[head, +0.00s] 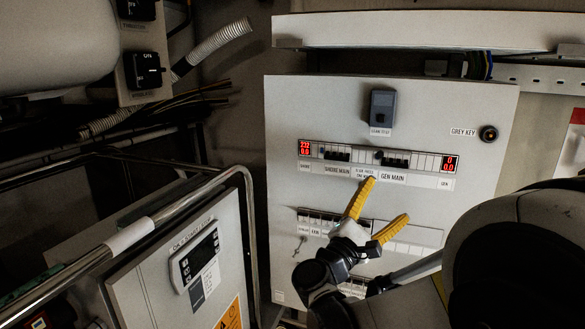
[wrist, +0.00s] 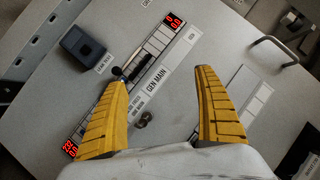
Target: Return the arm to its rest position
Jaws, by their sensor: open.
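My gripper (head: 384,208) has two yellow fingers that stand apart with nothing between them. In the head view it is in front of the grey electrical panel (head: 290,110), below the "GEN MAIN" label (head: 392,179). My arm reaches in from the lower right and hides the panel's lower right part. In the wrist view the open fingers (wrist: 160,108) point at the panel, with the breaker row (wrist: 150,62) beyond them. The left finger overlaps part of that row in the picture. I cannot tell whether either finger touches the panel.
A grey box (head: 382,107) juts from the panel above the breaker row, and a key switch (head: 488,133) is at the upper right. A metal rail (head: 180,208) and a controller panel (head: 150,270) stand at the left. A shelf-like ledge (head: 420,30) runs above.

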